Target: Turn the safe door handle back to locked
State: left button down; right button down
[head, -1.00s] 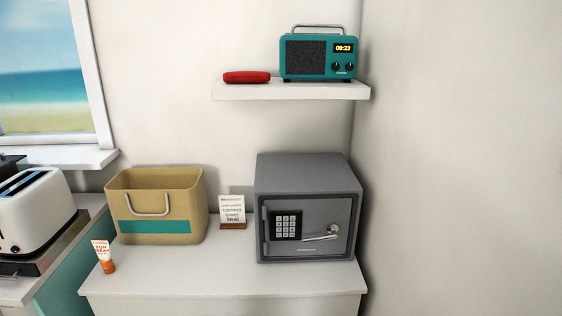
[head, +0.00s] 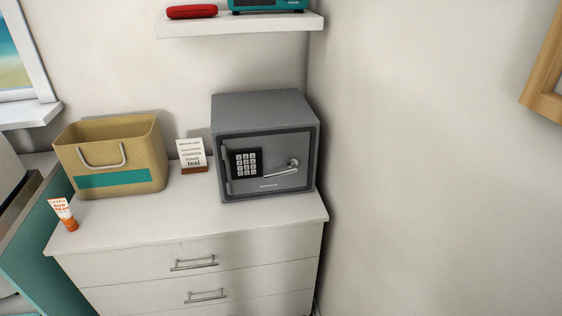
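A grey safe (head: 265,105) stands at the right end of a white dresser top in the head view. Its door (head: 298,181) looks shut, with a black keypad (head: 244,163) on the left part of its front. A silver lever handle (head: 281,172) sits right of the keypad. Its pivot is at the right and the lever points left, close to level and tilted slightly down. Neither of my grippers shows in the view.
The dresser (head: 140,233) has drawers with metal pulls. A tan bag (head: 143,155), a small card on a stand (head: 191,154) and a sunscreen tube (head: 62,213) stand left of the safe. A shelf (head: 240,29) holds a red case (head: 192,11) and a teal radio (head: 266,5). A wall rises close right.

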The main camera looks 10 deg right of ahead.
aim_at(294, 170)
jog(key=j+z, duration=0.1)
jog(key=z, duration=0.3)
jog(key=j+z, duration=0.25)
jog(key=j, duration=0.15)
jog(key=i+j+z, duration=0.1)
jog(key=j+z, duration=0.25)
jog(key=j, duration=1)
jog(key=k+j+z, duration=0.15)
jog(key=j, duration=0.9)
